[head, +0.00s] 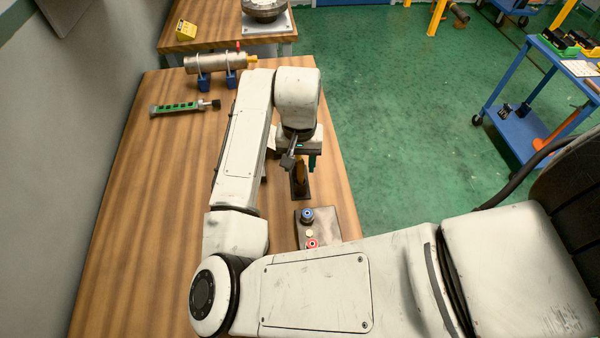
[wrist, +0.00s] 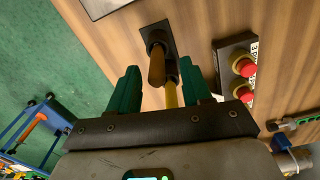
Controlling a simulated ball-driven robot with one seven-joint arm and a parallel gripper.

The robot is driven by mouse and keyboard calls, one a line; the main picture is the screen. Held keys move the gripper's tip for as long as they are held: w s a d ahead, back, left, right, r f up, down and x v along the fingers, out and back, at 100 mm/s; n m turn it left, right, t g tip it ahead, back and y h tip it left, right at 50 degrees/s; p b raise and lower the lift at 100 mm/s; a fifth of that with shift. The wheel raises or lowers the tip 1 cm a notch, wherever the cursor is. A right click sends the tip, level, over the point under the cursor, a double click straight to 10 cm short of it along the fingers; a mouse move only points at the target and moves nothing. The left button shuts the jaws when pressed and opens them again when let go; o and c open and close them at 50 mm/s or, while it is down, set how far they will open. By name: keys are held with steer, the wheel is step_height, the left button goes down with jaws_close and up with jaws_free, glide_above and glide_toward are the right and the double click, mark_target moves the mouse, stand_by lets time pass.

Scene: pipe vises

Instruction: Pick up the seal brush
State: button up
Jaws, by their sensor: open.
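The seal brush appears to be the upright piece with a brown handle (wrist: 156,68) in a black holder on the wooden table. A yellow part (wrist: 171,95) shows beside it in the wrist view. In the head view it is partly seen as a brownish shape (head: 301,175) on a dark base, just below my gripper. My gripper (wrist: 150,88) has two green fingers, open and apart. In the wrist view the handle shows in the gap between them. I cannot tell whether the fingers are level with the handle or above it. In the head view my gripper (head: 310,160) is partly hidden by my wrist.
A box with red buttons (wrist: 237,68) stands close beside the holder. A grey panel with blue and red knobs (head: 309,229) is nearer my body. A pipe in blue vises (head: 214,64) and a green tool (head: 180,107) lie at the far left. Green floor borders the right table edge.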

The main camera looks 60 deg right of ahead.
mark_target(300, 183)
steer(key=shift+s+a+f, duration=0.1)
steer(key=shift+s+f, duration=0.1)
steer(key=shift+f, duration=1.55)
steer(key=shift+c, duration=0.5)
jaws_close()
